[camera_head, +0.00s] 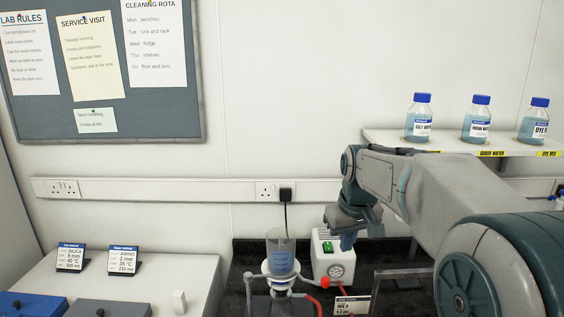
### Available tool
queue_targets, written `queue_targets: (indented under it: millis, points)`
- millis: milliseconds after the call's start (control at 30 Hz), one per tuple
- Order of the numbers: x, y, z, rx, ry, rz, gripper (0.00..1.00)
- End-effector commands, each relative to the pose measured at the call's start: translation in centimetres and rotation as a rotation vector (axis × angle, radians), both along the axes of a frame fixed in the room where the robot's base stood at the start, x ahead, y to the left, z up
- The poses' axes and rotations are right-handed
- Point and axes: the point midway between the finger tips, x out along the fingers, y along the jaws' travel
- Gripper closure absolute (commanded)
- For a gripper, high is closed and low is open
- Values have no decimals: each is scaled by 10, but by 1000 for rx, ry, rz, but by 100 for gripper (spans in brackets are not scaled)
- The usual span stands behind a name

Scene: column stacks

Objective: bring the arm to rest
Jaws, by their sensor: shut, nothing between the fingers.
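My arm (437,190) reaches in from the right and is bent at the elbow. My gripper (352,222) is at its far end, in front of the white wall. It is small in view, shut and empty. It hangs above and just right of the white pump unit (329,252) with a green switch and a round gauge. I cannot tell the exact gap between them. The arm hides part of the bench and of the shelf's underside.
A clear glass vessel (281,255) on a stand is left of the pump. A shelf (385,141) holds three blue-capped bottles. A white counter (185,262) with two small sign cards (124,260) is at left. A noticeboard (160,120) hangs above.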

Motion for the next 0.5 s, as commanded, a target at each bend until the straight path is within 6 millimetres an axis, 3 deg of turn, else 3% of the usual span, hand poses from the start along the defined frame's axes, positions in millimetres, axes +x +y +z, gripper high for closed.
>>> queue_targets:
  millis: [33, 267, 500]
  points:
    - [-21, 0, -1, 1, -11, -18, 100]
    - [-106, -2, -17, 16, -46, -109, 100]
    - [-187, -5, -53, 41, -80, -197, 100]
